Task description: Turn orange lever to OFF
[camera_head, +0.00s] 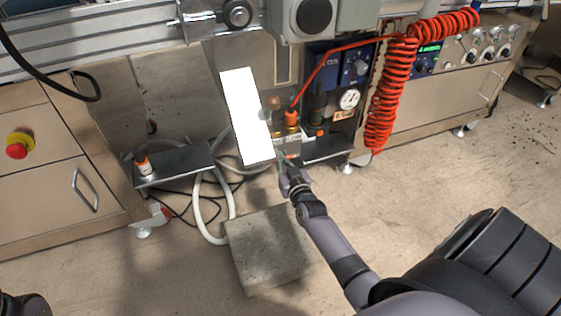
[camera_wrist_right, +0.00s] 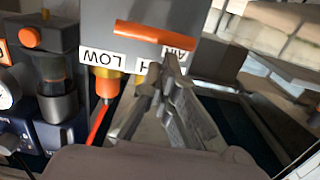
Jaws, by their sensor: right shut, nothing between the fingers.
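The orange lever (camera_wrist_right: 155,33) is a flat bar lying across the top of a grey box (camera_wrist_right: 190,17) in the right wrist view. White labels on the box appear upside down; one reads LOW (camera_wrist_right: 104,59), and others beside it are partly covered by my fingers. My right gripper (camera_wrist_right: 170,65) is shut and empty, its fingertips just below the lever's right part in the picture; whether they touch it I cannot tell. In the head view my right gripper (camera_head: 285,163) is at the equipment below the bench, where I cannot clearly make out the lever.
A blank white panel (camera_head: 243,115) stands left of the fittings. A pressure gauge (camera_head: 349,99) and a coiled red hose (camera_head: 385,95) are to the right. A stone block (camera_head: 265,250) lies on the floor below. A red emergency button (camera_head: 18,145) is at far left.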

